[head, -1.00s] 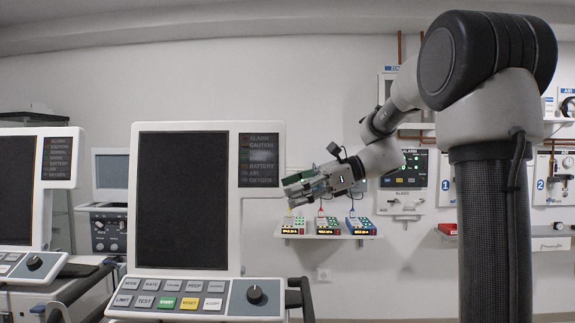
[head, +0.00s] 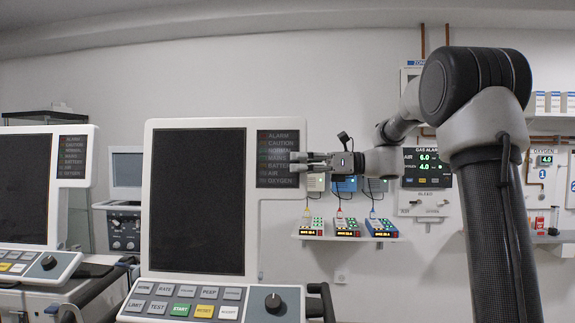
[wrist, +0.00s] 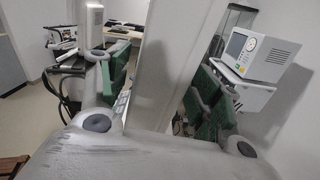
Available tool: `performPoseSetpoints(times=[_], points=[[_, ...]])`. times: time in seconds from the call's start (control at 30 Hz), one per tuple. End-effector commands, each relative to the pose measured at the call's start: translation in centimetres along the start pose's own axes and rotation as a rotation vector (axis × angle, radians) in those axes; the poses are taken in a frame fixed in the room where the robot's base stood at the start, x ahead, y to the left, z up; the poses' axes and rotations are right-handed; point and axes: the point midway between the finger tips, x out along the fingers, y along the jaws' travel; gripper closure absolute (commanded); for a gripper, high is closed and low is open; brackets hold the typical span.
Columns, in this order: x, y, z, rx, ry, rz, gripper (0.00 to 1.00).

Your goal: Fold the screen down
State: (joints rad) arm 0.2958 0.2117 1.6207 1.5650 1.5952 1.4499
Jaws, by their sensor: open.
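The ventilator's screen (head: 197,203), a dark display in a white frame, stands upright above the keypad (head: 195,304) in the head view. A dark alarm list panel (head: 278,158) is on its right part. My gripper (head: 292,161) points left at the screen's right edge, its fingers overlapping the alarm panel. In the wrist view the screen (wrist: 165,60) shows edge-on as a pale slab between the green pads of my open gripper (wrist: 160,95). Whether either pad touches it I cannot tell.
Another ventilator (head: 28,190) stands at the left. A wall shelf (head: 345,237) with several small pump-like devices is behind my gripper. A gas alarm panel (head: 425,170) is on the wall. A white monitor device (wrist: 262,55) shows at the right in the wrist view.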

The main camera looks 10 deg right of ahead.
Motion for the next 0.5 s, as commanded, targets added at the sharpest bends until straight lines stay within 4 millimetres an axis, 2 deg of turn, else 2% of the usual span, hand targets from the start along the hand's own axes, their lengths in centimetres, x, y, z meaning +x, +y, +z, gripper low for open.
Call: performPoseSetpoints(times=[0.1, 0.2, 0.5], points=[[1.8, 0.1, 0.0, -0.001, 0.001, 0.002, 0.36], [2.6, 0.1, 0.0, -0.001, 0.0, 0.002, 0.36], [3.0, 0.0, 0.0, -0.001, 0.0, -0.001, 0.36]])
